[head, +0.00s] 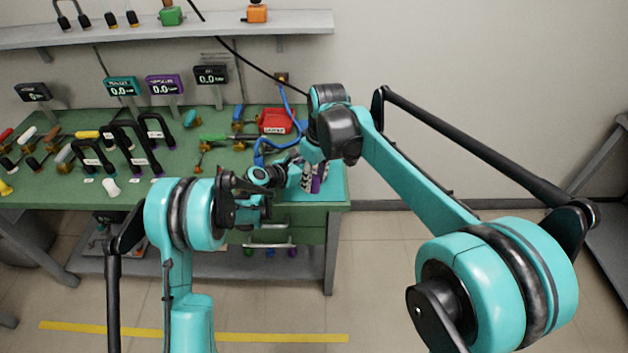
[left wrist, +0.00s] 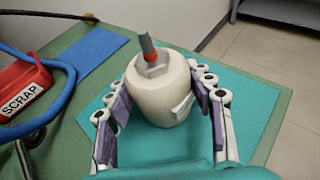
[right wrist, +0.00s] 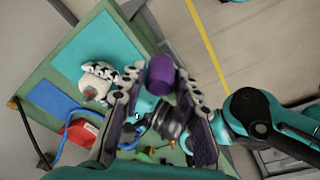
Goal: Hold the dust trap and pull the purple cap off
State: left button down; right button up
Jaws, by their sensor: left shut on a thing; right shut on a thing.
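The dust trap (left wrist: 160,95) is a cream rounded body with a grey collar and a red-and-grey stem on top. It stands upright between the fingers of my left gripper (left wrist: 162,72), which is shut on it. No purple cap sits on its top. The purple cap (right wrist: 160,74) is between the fingertips of my right gripper (right wrist: 158,82), which is shut on it. In the right wrist view the cap is apart from the pale trap at its left. In the head view both grippers are close together over the bench's right end, and the trap is mostly hidden there.
A teal mat (left wrist: 252,100) lies under the trap on the green bench. A red SCRAP bin (head: 276,121) and a blue hose (head: 262,148) lie close by. Several tools and black handles (head: 125,140) fill the bench's left side.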

jog(key=shift+r, duration=1.9)
jog(key=shift+r, duration=1.5)
pick_arm(q)
jog(key=c, duration=0.5)
grip_release()
jog(key=shift+c, duration=0.2)
jog(key=shift+s+a, duration=0.1)
